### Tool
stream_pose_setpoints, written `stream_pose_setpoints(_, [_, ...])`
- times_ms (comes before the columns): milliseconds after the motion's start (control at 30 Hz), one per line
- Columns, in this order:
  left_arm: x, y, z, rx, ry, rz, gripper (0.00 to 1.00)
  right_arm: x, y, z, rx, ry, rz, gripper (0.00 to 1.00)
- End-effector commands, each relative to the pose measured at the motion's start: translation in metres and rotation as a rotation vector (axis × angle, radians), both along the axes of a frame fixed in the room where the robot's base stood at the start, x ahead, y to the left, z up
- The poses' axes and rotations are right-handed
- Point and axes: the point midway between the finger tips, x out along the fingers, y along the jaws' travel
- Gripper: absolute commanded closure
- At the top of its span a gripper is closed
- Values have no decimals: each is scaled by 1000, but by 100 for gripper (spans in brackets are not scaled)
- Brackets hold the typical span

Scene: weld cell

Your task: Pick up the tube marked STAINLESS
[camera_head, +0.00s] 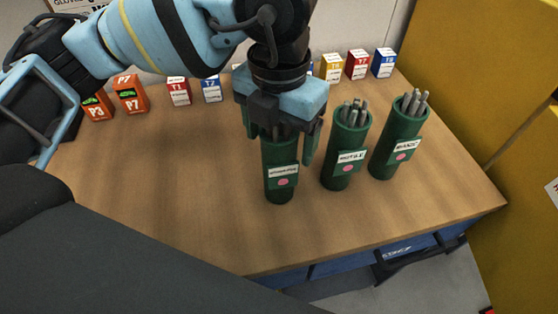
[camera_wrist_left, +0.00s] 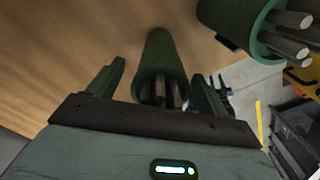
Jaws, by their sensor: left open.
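Three green tubes holding grey rods stand upright on the wooden table. The left one (camera_head: 281,175) has a white label too small to read surely, seemingly STAINLESS, and a pink dot. The middle tube (camera_head: 338,170) reads RUTILE and the right tube (camera_head: 391,152) reads BASIC. My left gripper (camera_head: 281,143) is open over the left tube, pointing down, with a finger on either side of its upper part. The gripper hides that tube's top. In the left wrist view the same tube (camera_wrist_left: 160,52) shows between the open fingers (camera_wrist_left: 162,80). My right gripper is not in view.
The RUTILE tube stands close to the right of the gripper. Small boxes line the back, including an orange P7 box (camera_head: 131,95), a red-topped T1 box (camera_head: 178,92) and a blue-topped box (camera_head: 383,63). A yellow cabinet (camera_head: 470,60) is at right. The table's left middle is clear.

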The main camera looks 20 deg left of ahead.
Motion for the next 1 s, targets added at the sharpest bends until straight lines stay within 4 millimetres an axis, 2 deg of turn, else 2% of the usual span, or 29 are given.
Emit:
stream_pose_setpoints(133, [-1,0,-13,0,1,-2,22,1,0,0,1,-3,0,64])
stream_pose_setpoints(367, [-1,0,-14,0,0,-1,22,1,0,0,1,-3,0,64])
stream_pose_setpoints(400, [-1,0,-14,0,0,-1,24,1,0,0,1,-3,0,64])
stream_pose_setpoints(900, [-1,0,-13,0,0,-1,90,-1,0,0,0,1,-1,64])
stream_pose_setpoints(1000, [-1,0,-13,0,0,-1,100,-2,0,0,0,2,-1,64])
